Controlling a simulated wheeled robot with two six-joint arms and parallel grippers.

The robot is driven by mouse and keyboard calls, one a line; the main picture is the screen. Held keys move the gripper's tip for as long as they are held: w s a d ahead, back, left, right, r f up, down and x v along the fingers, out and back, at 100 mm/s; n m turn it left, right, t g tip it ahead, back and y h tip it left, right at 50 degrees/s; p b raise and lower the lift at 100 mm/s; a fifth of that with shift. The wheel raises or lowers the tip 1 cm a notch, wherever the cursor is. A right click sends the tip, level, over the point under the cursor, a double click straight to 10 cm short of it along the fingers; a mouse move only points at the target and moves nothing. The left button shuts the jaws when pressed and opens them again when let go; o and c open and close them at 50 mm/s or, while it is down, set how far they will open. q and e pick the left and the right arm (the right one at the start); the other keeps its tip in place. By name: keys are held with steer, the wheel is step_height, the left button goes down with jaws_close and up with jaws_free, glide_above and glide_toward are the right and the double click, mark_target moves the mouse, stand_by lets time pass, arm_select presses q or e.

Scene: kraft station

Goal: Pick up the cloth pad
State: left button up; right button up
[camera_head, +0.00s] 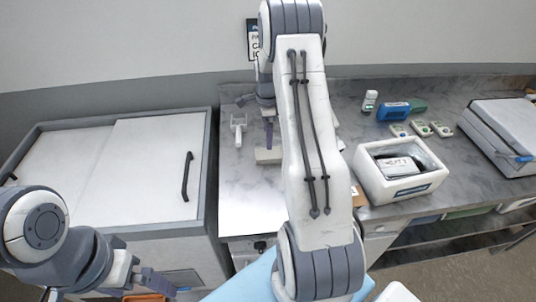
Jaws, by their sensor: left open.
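A small beige block (268,156), possibly the cloth pad, lies on the grey marble counter left of my large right arm. Its right part is hidden behind that arm. My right gripper (268,131) points down just above or behind the block, and I cannot tell whether they touch. My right arm link covers much of this gripper, so its jaws are unclear. My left gripper (160,284) is low at the bottom left, open, in front of the grey cabinet and far from the block.
A white-handled tool (238,128) lies left of the block. A white bin (402,188) holding a dark and white packet stands to the right. Behind it are a blue box (393,111), a small bottle (370,101) and small white items. A grey case (503,132) is far right.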

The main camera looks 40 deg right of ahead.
mark_target(268, 152)
step_height(268, 152, down, 3)
steer(key=shift+f+p, duration=0.15)
steer(key=shift+p, duration=0.2)
steer(key=shift+s+f+p, duration=0.1)
steer(key=shift+f+p, duration=0.4)
steer(key=shift+f, duration=0.05)
step_height(268, 152, down, 3)
steer(key=shift+d+f+p, duration=0.15)
steer(key=shift+p, duration=0.75)
steer(key=shift+f, duration=0.55)
steer(key=c, duration=1.2)
steer(key=shift+o, duration=0.2)
steer(key=shift+r, duration=0.1)
